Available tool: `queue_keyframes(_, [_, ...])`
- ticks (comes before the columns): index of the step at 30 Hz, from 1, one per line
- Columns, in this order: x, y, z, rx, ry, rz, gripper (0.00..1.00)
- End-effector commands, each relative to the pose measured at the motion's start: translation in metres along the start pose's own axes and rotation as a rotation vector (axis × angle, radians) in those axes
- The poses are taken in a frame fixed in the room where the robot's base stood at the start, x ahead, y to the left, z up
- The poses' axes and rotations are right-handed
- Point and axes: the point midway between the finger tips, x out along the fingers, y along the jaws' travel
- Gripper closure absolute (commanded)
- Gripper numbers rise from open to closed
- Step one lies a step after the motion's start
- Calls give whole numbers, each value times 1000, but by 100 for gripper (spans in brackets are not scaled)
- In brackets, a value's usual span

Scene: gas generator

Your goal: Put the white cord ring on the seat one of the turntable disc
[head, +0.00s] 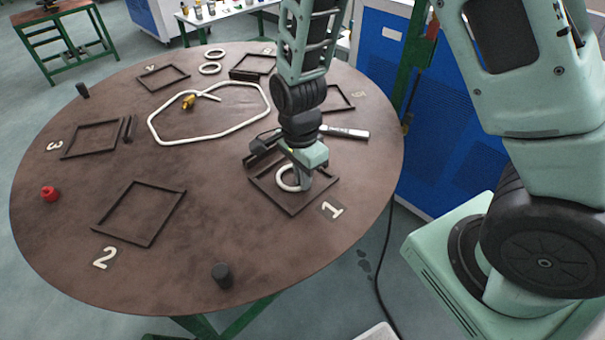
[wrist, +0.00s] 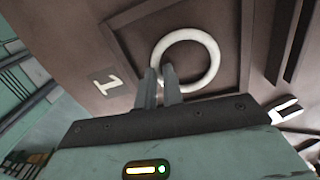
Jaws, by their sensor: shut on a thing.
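The white cord ring (wrist: 212,62) shows in the wrist view within the dark square frame of seat one (wrist: 131,12), next to the number 1 label. It also shows in the head view (head: 283,184) inside the seat frame (head: 268,193). My gripper (wrist: 160,72) is shut on the ring's near left edge, with the fingers over the cord. In the head view my gripper (head: 296,181) hangs down over the seat and hides part of the ring. I cannot tell whether the ring touches the seat floor. The round brown turntable disc (head: 200,260) carries several numbered frames.
A dark bar lies behind seat one, and a white-and-black marker-like item (head: 345,132) lies near it. A white cord loop (head: 195,138) with a brass fitting (head: 188,101) lies mid-disc. Two white rings (head: 210,68) lie at the back. A red knob (head: 49,193) and a black peg (head: 222,275) stand near the rim.

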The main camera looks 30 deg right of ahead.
Motion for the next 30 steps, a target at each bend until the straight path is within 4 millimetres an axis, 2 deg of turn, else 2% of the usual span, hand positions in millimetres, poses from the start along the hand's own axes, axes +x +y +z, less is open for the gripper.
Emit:
queue_keyframes(8, [2,0,0,0,0,0,100])
queue_keyframes(9, [2,0,0,0,0,-1,86])
queue_keyframes(11, [1,0,0,0,0,-1,70])
queue_keyframes(23, [-6,-1,1,-1,0,-3,70])
queue_keyframes(26, [-18,-1,1,-3,-1,-5,70])
queue_keyframes(30, [-45,-2,1,-2,-2,-9,70])
